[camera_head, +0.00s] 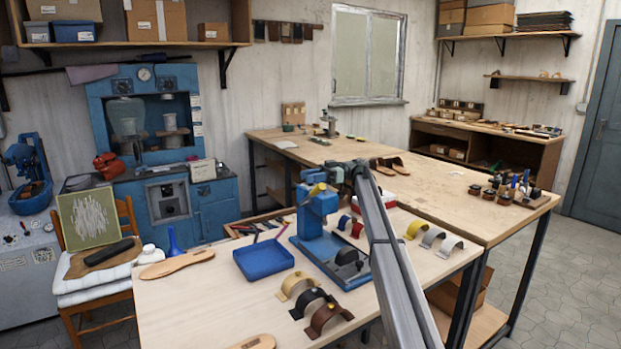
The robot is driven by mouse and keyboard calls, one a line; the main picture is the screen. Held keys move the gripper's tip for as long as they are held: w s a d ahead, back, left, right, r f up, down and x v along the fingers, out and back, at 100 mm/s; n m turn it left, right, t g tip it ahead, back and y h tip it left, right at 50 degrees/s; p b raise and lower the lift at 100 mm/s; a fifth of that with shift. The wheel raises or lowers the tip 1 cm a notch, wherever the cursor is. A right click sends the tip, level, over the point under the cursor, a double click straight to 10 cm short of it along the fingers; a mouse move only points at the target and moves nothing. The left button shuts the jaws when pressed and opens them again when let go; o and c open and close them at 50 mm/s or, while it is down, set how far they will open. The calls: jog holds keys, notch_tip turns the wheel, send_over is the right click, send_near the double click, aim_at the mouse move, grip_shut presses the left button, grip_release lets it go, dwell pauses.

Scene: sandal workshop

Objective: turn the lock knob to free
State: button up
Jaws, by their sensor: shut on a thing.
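The blue bench press (316,212) stands upright on its blue base plate near the middle of the front table. The yellow lock knob (315,190) is at the top of the press, pointing to the left and down. My gripper (334,175) is at the head of the press, at the knob, with my grey arm reaching up to it from the lower right. It is shut on the knob, though the fingertips are small and partly hidden here. The turn angle of the knob cannot be read.
A blue tray (263,262) lies left of the press. Curved straps in cream, black and brown (328,318) stand in front, and yellow, white and grey ones (432,238) to the right. A wooden sole (177,264) lies at the left.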

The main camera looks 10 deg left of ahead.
jog(key=o, duration=0.9)
jog(key=shift+o, duration=0.2)
jog(key=shift+r, duration=0.1)
notch_tip(320, 180, up, 9)
jog(key=shift+r, duration=0.45)
jog(key=shift+a, duration=0.1)
